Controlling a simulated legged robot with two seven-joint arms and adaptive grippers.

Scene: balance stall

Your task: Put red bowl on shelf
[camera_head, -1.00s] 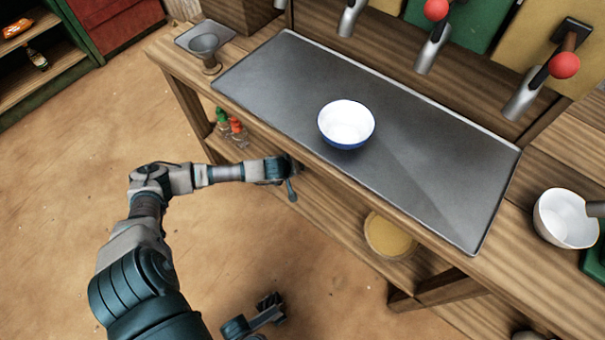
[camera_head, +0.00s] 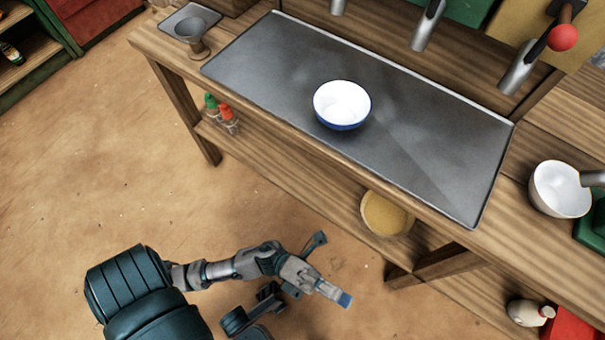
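No red bowl shows in the head view. A bowl with a white inside and blue outside (camera_head: 342,104) stands upright on the dark counter tray. A white bowl (camera_head: 560,189) stands at the right edge, and a yellowish bowl (camera_head: 386,212) sits on the lower shelf (camera_head: 300,195) below the counter. My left gripper (camera_head: 325,272) is over the floor in front of the counter, apart from all bowls.
The dark tray (camera_head: 430,160) covers much of the wooden counter. A grey cup-like thing (camera_head: 195,38) is at its left end. Red and green bottles (camera_head: 225,115) stand on the lower shelf. Taps (camera_head: 520,68) hang behind. A bottle and a red thing (camera_head: 575,325) are at bottom right.

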